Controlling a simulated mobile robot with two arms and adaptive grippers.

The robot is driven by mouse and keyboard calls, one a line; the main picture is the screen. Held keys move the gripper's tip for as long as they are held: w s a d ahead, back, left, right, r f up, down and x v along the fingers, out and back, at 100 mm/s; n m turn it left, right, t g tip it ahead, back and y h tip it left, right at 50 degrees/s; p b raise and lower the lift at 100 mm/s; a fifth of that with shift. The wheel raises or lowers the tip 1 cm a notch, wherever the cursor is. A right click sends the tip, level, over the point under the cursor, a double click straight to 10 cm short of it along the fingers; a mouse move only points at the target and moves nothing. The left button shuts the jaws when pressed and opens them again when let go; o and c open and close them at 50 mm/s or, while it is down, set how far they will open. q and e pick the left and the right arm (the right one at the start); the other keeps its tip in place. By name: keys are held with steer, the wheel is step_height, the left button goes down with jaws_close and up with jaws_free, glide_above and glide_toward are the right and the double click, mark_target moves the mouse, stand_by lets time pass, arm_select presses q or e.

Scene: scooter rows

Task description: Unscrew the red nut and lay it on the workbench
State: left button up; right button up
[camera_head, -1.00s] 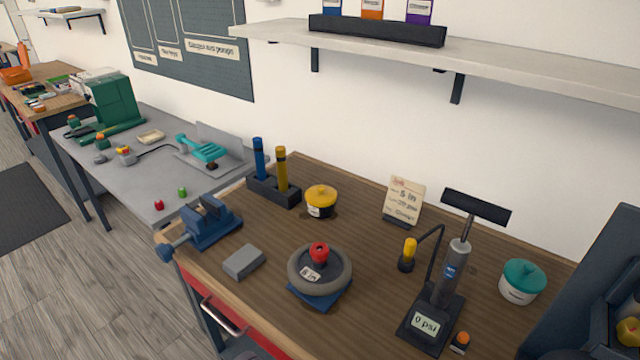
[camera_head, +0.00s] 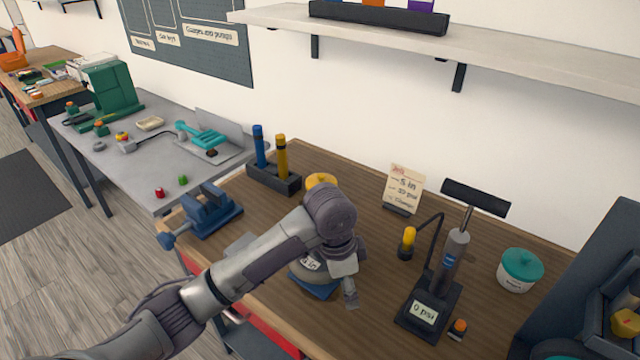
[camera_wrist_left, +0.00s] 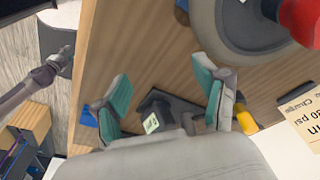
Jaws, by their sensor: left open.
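My left gripper (camera_head: 350,288) hangs over the right side of the grey wheel (camera_head: 305,283), which sits on a blue stand (camera_head: 312,292). In the left wrist view its teal-padded fingers (camera_wrist_left: 161,70) are apart with nothing between them. The red nut (camera_wrist_left: 302,20) is at the upper right of that view, on the wheel (camera_wrist_left: 235,38), to the side of the fingers and not touching them. In the head view my arm hides the nut. The brown workbench (camera_head: 370,235) has bare wood around the wheel. My right gripper is not in view.
A pump (camera_head: 440,285) reading 0 psi stands right of the wheel, with a teal-lidded tub (camera_head: 520,270) beyond it. A blue vise (camera_head: 208,212) is at the left edge. A note card (camera_head: 403,188) and a rack with blue and yellow tubes (camera_head: 273,180) stand behind.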

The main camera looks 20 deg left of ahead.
arm_select(q)
steer(key=w+a+r+y, duration=0.1)
steer(key=w+a+r, duration=0.3)
steer(key=r, duration=0.4)
steer(key=w+a+r+y, duration=0.1)
steer(key=w+a+r, duration=0.4)
steer(key=r, duration=0.3)
steer(key=shift+g, duration=0.3)
steer(key=f+p, duration=0.3)
steer(key=f, duration=1)
steer(key=shift+d, duration=0.2)
